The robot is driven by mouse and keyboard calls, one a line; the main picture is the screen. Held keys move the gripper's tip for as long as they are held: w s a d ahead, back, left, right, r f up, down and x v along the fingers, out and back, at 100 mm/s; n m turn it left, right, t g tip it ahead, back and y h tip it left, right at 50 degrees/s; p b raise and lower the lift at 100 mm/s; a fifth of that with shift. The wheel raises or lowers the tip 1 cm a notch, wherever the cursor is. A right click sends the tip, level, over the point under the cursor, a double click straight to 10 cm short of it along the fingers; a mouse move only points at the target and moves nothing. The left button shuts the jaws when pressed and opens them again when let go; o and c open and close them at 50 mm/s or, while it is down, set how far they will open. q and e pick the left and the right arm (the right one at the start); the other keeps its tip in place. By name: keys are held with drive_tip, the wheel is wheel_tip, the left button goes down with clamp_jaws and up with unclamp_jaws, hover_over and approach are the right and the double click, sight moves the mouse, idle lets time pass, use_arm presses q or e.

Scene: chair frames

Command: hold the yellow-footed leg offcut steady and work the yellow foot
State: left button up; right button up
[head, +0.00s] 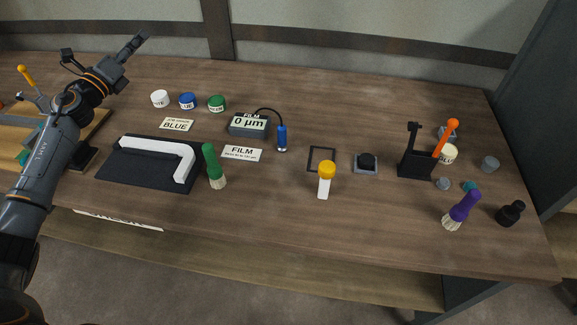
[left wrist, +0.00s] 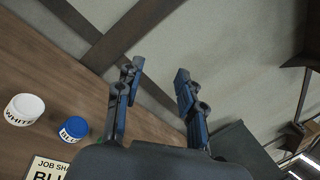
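The yellow-footed leg offcut stands near the table's front middle, with its yellow foot (head: 327,169) at the top and its white leg (head: 323,189) below. Nothing holds it. My left gripper (head: 141,38) is raised at the upper left of the head view, well away from the offcut. The left wrist view shows its two fingers (left wrist: 159,70) spread apart with nothing between them. The offcut does not show in the left wrist view. My right gripper is in neither view.
A thin dark frame (head: 312,151) lies behind the offcut, and a small grey block with a black knob (head: 366,163) is to its right. A green-handled brush (head: 211,164), a film gauge (head: 249,126), paint jars (head: 187,101) and a black holder (head: 416,164) stand around. Front table space is clear.

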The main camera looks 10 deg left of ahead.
use_arm(q)
drive_tip(key=d+f+m+g+h, duration=0.2)
drive_tip(key=d+m+g+h, duration=0.4)
drive_tip(key=d, duration=1)
drive_tip(key=d+f+m+g+h, duration=0.3)
drive_tip(key=d+m, duration=0.4)
drive_tip(key=d, duration=0.8)
drive_tip(key=m+g+y, duration=0.1)
drive_tip(key=m+g, duration=0.9)
approach(324, 185)
drive_tip(key=f, duration=0.1)
drive_tip(key=w+f, duration=0.1)
drive_tip(key=shift+w+d+f, duration=0.15)
drive_tip(key=shift+w+f, duration=0.1)
drive_tip(key=shift+w, duration=0.1)
drive_tip(key=shift+s+d+f, duration=0.1)
drive_tip(key=shift+d+f, duration=0.25)
drive_tip(key=shift+d, duration=0.05)
drive_tip(key=x, duration=0.7)
drive_tip(key=shift+a, duration=0.1)
clamp_jaws()
